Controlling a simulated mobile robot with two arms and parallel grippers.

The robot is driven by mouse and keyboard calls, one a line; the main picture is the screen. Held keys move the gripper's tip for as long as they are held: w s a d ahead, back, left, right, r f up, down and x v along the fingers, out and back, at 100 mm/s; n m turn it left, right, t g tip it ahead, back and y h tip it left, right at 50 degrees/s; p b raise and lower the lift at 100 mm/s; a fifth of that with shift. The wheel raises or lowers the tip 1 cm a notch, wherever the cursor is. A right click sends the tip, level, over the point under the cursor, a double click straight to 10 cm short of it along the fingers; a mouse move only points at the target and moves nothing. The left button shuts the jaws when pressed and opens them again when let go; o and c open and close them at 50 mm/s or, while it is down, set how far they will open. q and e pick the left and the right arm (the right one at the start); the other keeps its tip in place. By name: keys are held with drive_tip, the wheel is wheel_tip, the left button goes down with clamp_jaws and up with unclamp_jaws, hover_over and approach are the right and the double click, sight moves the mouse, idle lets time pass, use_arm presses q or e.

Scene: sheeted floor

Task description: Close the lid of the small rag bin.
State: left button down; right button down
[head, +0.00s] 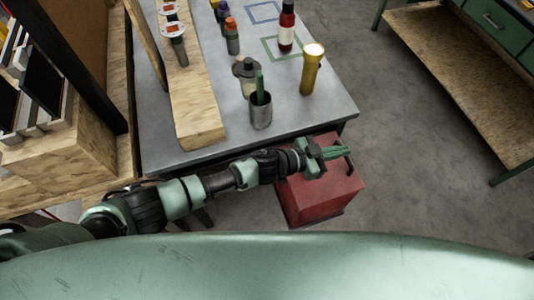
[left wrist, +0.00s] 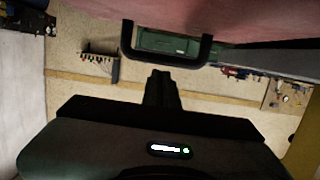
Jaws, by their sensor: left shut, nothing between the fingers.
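The small rag bin (head: 318,200) is a red box on the floor beside the grey table's front right corner. A dark handle (head: 349,166) shows near its right side. My left gripper (head: 338,153) is shut and empty, over the bin's upper part, with its fingers pointing right toward the handle side. In the left wrist view a reddish surface (left wrist: 230,22) spans the top, with a black handle (left wrist: 166,62) just beyond my shut fingertips (left wrist: 162,75). My arm hides part of the bin, and I cannot tell how far its lid stands open. My right gripper is out of view.
A wooden shelf unit (head: 60,160) stands left. The floor (head: 430,170) right of the bin is clear.

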use_arm(q)
drive_tip(key=shift+f, duration=0.1)
idle(0.4)
drive_tip(key=s+a+r+p, duration=0.2)
drive_tip(key=a+r+p, duration=0.2)
drive_tip(key=a+r, duration=0.4)
drive_tip(key=shift+s+a+r, duration=0.3)
drive_tip(key=shift+s+r, duration=0.05)
drive_tip(key=shift+r, duration=0.4)
drive_tip(key=shift+r, duration=0.1)
